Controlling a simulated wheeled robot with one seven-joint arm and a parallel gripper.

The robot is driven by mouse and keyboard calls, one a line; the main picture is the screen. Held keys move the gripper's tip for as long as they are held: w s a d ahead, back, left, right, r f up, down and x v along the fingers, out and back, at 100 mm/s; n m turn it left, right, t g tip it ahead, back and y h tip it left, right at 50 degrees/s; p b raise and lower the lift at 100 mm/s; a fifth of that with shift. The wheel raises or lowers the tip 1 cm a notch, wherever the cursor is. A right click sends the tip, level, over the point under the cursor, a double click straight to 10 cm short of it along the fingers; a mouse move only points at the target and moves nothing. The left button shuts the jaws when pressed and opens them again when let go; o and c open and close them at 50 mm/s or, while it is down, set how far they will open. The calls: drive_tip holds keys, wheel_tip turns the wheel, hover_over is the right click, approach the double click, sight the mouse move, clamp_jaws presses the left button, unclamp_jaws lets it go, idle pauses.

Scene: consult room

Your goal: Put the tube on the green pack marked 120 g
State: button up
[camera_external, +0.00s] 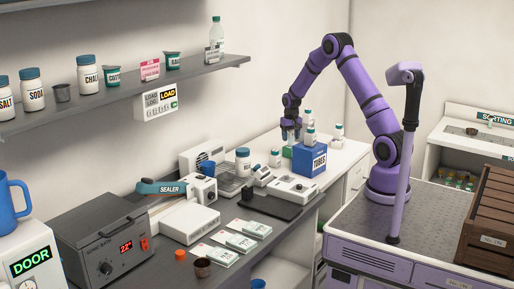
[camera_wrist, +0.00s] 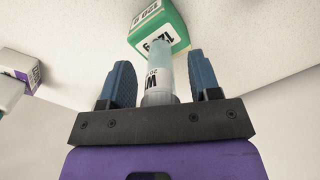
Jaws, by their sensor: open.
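My gripper (camera_external: 290,128) is over the far end of the white counter. In the wrist view its two blue fingers (camera_wrist: 160,70) are apart, one on each side of a pale translucent tube (camera_wrist: 157,80) with a white label. A gap shows between the tube and each finger. The tube's far end overlaps the green pack (camera_wrist: 178,30), which has a white label reading 120 g; no gap shows between them, but their exact contact is hard to tell. In the external view the green pack (camera_external: 286,153) is partly hidden behind a blue box.
The blue box marked TUBES (camera_external: 309,161) stands close to the right of the green pack, with white tubes (camera_external: 309,136) at it. Another small white container (camera_external: 338,131) stands behind. A white scale (camera_external: 293,189) and a dark pad (camera_external: 277,206) lie in front.

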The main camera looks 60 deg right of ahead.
wheel_tip(320, 180, up, 12)
drive_tip(key=s+a+r+n+t, duration=0.1)
drive_tip(key=s+a+r+n, duration=0.1)
drive_tip(key=s+a+r, duration=0.5)
drive_tip(key=s+a+r+n+t, duration=0.1)
drive_tip(key=s+a+r, duration=0.55)
drive_tip(key=r, duration=0.35)
drive_tip(key=s+a+n+t, duration=0.1)
drive_tip(key=s+a+n, duration=0.1)
drive_tip(key=s, duration=1)
drive_tip(key=s+a+r+n+t, duration=0.1)
drive_tip(key=s+a, duration=0.4)
drive_tip(key=s, duration=0.7)
drive_tip(key=shift+a+r+n+t, duration=0.25)
drive_tip(key=shift+n+t, duration=0.15)
drive_tip(key=shift+t, duration=0.2)
drive_tip(key=shift+w, duration=0.1)
